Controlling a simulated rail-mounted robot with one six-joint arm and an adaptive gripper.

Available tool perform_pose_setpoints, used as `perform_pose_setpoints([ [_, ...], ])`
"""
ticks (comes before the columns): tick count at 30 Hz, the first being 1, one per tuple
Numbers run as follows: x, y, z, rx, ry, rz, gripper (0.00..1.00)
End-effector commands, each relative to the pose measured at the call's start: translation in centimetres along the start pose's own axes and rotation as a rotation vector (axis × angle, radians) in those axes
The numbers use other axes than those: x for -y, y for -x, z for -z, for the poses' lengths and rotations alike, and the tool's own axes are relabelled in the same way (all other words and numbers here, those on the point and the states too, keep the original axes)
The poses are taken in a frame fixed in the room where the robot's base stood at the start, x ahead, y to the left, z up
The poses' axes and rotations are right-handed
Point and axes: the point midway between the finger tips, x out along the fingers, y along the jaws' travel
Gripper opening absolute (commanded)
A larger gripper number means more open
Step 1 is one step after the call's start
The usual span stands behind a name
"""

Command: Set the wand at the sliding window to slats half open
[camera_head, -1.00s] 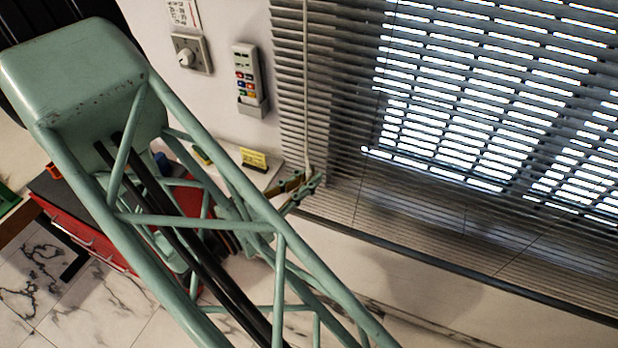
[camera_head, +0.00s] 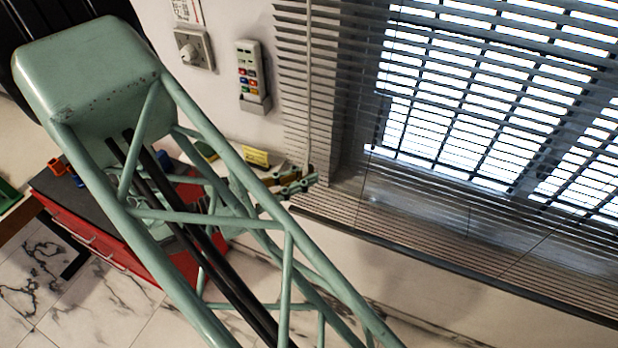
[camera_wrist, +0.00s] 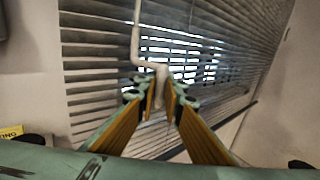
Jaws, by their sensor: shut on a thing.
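The wand (camera_head: 308,90) is a thin pale rod hanging in front of the left part of the window blind (camera_head: 470,110). In the wrist view the wand (camera_wrist: 135,35) bends into a crank, and its lower end passes between my fingers. My gripper (camera_wrist: 160,95) has yellow-lined fingers and is shut on the wand's lower crank. In the head view my gripper (camera_head: 300,181) is at the blind's lower left, partly behind my arm. The slats are partly open, with bright light and the window bars showing between them.
A remote in a wall holder (camera_head: 252,76) and a wall switch (camera_head: 193,49) are left of the blind. A red cabinet (camera_head: 85,235) stands at lower left. A yellow sign (camera_head: 255,157) sits near my arm.

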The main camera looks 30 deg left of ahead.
Motion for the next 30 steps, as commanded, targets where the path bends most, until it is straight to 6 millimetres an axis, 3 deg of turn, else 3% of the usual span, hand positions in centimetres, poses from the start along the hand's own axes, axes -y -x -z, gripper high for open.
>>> perform_pose_setpoints([
  [15,-1.01,1.02,0.07,-0.001,-0.002,0.240,0.00],
  [30,-1.12,1.13,-0.02,0.000,-0.001,0.273,0.00],
])
